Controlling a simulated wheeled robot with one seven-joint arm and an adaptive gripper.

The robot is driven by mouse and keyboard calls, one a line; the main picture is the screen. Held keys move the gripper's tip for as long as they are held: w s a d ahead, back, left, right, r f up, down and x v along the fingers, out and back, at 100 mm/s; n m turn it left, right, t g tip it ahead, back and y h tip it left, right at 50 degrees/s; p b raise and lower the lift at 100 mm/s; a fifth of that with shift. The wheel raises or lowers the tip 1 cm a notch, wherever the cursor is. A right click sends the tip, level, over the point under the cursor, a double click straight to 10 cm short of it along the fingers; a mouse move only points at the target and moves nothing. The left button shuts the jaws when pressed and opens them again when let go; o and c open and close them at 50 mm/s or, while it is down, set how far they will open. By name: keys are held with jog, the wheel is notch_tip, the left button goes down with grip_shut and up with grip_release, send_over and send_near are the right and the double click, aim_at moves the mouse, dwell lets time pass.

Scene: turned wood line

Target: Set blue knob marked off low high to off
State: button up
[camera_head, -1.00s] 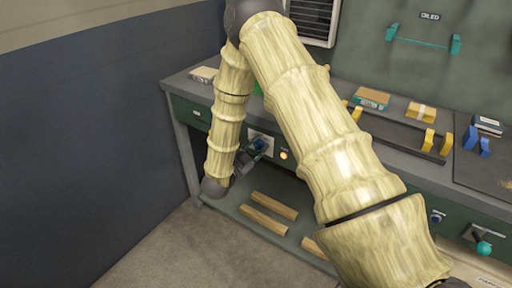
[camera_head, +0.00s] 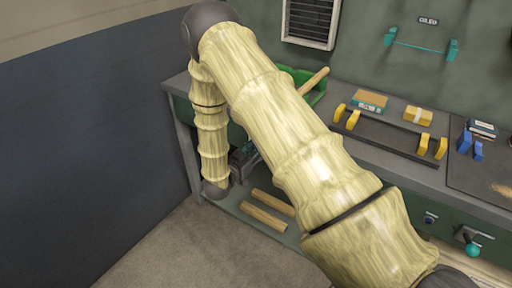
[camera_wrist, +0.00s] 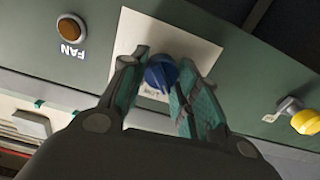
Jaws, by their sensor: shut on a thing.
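The blue knob (camera_wrist: 161,72) sits on a pale plate (camera_wrist: 196,50) on the green bench front in the wrist view. My gripper (camera_wrist: 162,84) has one teal-padded finger on each side of the knob and is shut on it. Lettering on the plate below the knob is partly hidden by the fingers, and I cannot read which mark the knob points at. In the head view my gripper (camera_head: 243,158) is mostly hidden behind my arm, and the knob is hidden there too.
A round orange-brown button (camera_wrist: 71,27) labelled FAN is beside the plate, its label upside down in the wrist view. A yellow-ended lever (camera_wrist: 304,121) sticks out on the other side. Wooden lengths (camera_head: 264,219) lie on the low shelf. A green bin (camera_head: 313,88) stands on the bench.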

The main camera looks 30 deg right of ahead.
jog(key=shift+s+f+n, duration=0.1)
jog(key=shift+f+n, duration=0.05)
jog(key=shift+n, duration=0.25)
jog(key=o, duration=1)
jog(key=shift+a, duration=0.1)
jog(key=v, duration=1.1)
jog(key=shift+s+a, duration=0.15)
jog(key=shift+a, duration=0.25)
